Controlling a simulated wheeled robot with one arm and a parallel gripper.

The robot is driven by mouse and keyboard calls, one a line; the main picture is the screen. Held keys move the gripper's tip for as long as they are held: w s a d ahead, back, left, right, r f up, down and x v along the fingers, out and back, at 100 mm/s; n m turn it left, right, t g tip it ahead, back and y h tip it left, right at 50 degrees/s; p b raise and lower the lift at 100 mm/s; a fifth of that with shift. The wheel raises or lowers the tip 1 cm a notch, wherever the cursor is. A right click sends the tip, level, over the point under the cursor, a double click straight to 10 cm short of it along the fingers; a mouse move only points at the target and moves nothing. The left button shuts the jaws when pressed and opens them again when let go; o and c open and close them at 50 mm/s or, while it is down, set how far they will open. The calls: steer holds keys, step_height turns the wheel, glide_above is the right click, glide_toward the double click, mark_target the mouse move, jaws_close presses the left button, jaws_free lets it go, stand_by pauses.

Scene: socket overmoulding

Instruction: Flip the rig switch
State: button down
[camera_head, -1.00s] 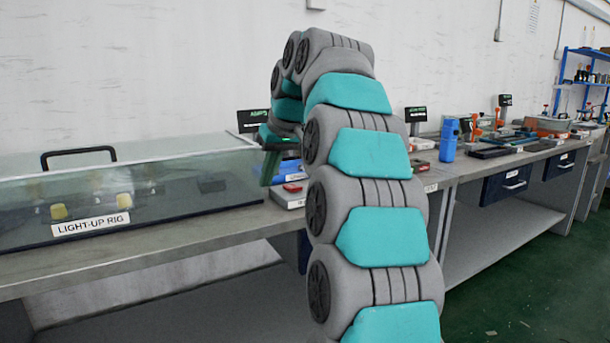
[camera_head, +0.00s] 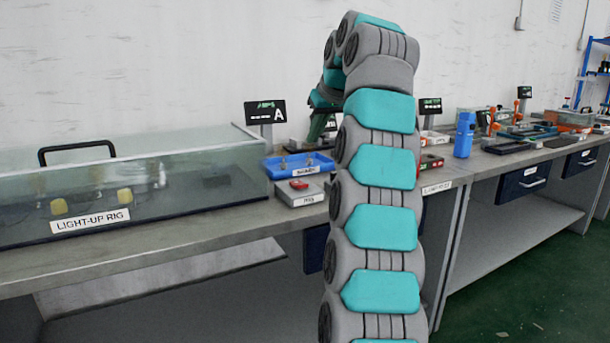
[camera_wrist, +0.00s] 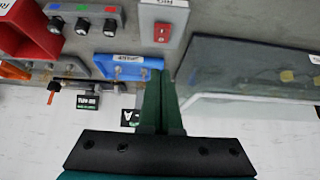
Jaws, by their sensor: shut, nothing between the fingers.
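The rig switch is a small grey box with a red rocker (camera_head: 299,187), on the bench just right of the light-up rig. The box also shows at the top of the wrist view, with its red rocker (camera_wrist: 162,32) facing the camera. The light-up rig (camera_head: 130,190) is a long clear-lidded case with a black handle and yellow parts inside. My gripper (camera_wrist: 160,74) has its green fingers together and empty. In the wrist picture the fingertips lie just below the switch box, overlapping the blue tray's edge, apart from the rocker. In the head view my arm partly hides the gripper.
A blue tray (camera_head: 310,162) sits behind the switch box. A display marked A (camera_head: 266,113) stands behind it. The wrist view also shows a grey box with several black knobs (camera_wrist: 82,25) and a red bin (camera_wrist: 28,32). A blue bottle (camera_head: 464,135) stands farther right.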

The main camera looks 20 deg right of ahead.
steer(key=b, duration=0.2)
glide_above(302, 184)
steer(key=s, duration=0.1)
step_height(302, 184, down, 8)
steer(key=shift+f, duration=0.1)
steer(key=shift+s+f, duration=0.15)
steer(key=shift+f, duration=0.8)
steer(key=shift+s+f, duration=0.1)
steer(key=shift+f, duration=0.85)
steer(key=shift+f+b, duration=0.15)
steer(key=shift+b, duration=0.25)
steer(key=shift+s+f+t+b, duration=0.2)
steer(key=shift+f+t+b, duration=0.25)
steer(key=shift+b, duration=0.65)
steer(key=shift+r, duration=0.3)
